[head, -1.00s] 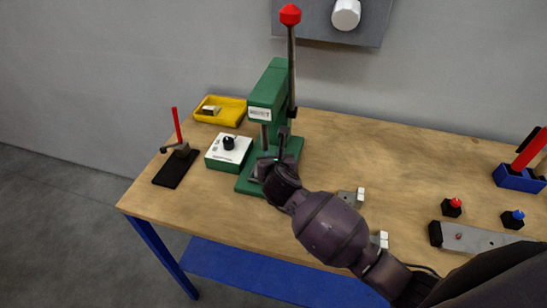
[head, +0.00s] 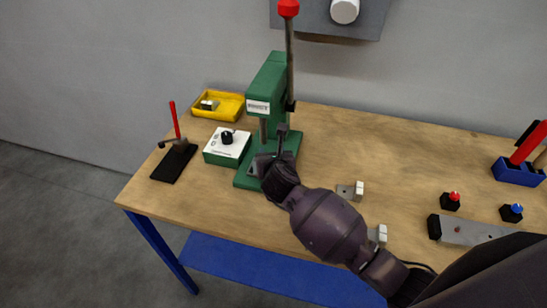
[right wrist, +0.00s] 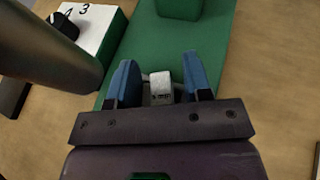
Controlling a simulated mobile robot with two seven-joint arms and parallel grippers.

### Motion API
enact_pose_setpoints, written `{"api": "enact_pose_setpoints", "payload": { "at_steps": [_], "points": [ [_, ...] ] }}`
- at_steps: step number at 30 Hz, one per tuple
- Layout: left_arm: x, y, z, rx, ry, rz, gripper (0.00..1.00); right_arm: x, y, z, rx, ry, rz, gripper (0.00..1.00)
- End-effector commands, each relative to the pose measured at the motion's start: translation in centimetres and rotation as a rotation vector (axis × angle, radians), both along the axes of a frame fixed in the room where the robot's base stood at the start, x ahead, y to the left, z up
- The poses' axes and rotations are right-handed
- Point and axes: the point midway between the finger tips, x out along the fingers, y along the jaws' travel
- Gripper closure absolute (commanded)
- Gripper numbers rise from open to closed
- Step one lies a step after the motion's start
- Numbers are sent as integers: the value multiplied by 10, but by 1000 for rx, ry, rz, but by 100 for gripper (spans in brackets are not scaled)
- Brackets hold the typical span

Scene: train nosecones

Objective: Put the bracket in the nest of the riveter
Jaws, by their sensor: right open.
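The green riveter (head: 266,85) stands near the table's back edge, its lever topped by a red knob. My right gripper (head: 264,166) is low over the front of the riveter's base, below its head. In the right wrist view the two blue fingers of my right gripper (right wrist: 160,80) are apart. A small pale grey bracket (right wrist: 161,86) sits between them over the green base, with a visible gap to each finger. The nest itself is mostly hidden, so I cannot tell exactly how the bracket sits in it. My left gripper is not in view.
A green-and-white control box (head: 228,146) and a black stand with a red handle (head: 175,160) are left of the riveter. A yellow tray (head: 232,108) is behind. Other grey-and-white pieces (head: 357,190) lie near my right arm. Red and blue buttons (head: 451,202) are at right.

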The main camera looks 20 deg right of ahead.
Motion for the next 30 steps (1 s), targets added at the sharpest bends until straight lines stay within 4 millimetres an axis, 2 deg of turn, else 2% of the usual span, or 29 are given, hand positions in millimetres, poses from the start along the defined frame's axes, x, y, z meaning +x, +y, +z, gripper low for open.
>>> {"api": "enact_pose_setpoints", "payload": {
  "at_steps": [4,21,30],
  "points": [
    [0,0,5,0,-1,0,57,-2,1,13,0,-2,2,55],
    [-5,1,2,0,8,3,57,-91,18,48,3,-1,-1,55],
    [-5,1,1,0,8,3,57,-108,22,56,1,-1,1,55]
  ]
}}
